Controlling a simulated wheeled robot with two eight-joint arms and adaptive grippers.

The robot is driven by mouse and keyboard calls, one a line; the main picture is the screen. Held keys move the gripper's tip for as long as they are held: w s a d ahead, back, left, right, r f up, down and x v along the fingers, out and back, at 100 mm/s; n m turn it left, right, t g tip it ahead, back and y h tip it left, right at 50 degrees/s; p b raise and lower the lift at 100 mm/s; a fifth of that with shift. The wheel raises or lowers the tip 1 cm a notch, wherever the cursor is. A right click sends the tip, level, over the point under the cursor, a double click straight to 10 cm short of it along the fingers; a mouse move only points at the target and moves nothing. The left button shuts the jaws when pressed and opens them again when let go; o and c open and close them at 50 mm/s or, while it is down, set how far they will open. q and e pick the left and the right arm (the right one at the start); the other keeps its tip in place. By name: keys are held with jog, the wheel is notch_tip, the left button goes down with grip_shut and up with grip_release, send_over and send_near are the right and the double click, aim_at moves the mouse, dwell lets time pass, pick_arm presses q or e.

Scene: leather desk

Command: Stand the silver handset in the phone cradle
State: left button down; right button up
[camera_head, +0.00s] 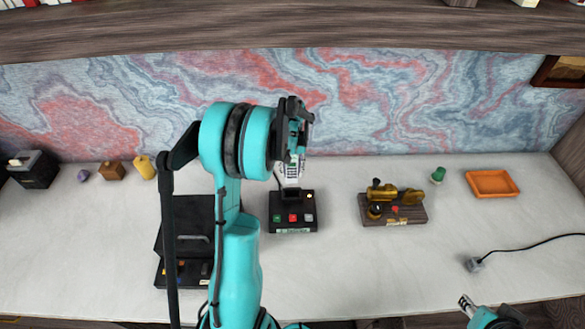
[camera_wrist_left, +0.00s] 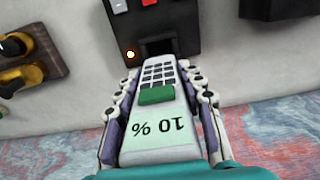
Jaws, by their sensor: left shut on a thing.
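The silver handset (camera_head: 291,172) has a keypad, a green key and a screen that reads "10 %" upside down in the left wrist view (camera_wrist_left: 158,112). My left gripper (camera_head: 293,140) is shut on it, with one finger along each side. The phone cradle (camera_head: 292,228) is a black base with red and grey buttons. It also shows at the top of the left wrist view (camera_wrist_left: 185,25). The handset's far end meets the cradle's dark slot in the picture; I cannot tell whether it is seated. My right gripper (camera_head: 467,303) is at the lower right, away from the cradle.
A brass device on a wooden stand (camera_head: 393,210) is right of the cradle. Farther right are a green object (camera_head: 438,174), an orange tray (camera_head: 510,187) and a plug with cable (camera_head: 475,264). A black organizer (camera_head: 183,272) stands left, partly behind my left arm.

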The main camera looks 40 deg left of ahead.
aim_at(292, 183)
pick_arm(q)
jog(key=shift+d+f, duration=0.1)
jog(key=shift+f, duration=0.15)
notch_tip(292, 183, down, 5)
jog(key=b, duration=0.5)
jog(key=shift+f, duration=0.2)
dwell(1.6)
jog(key=shift+f+b, duration=1.9)
jog(key=shift+f, duration=0.15)
jog(key=c, duration=0.9)
grip_release()
jog(key=shift+o, duration=0.2)
jog(key=shift+r, duration=0.1)
notch_tip(292, 183, up, 12)
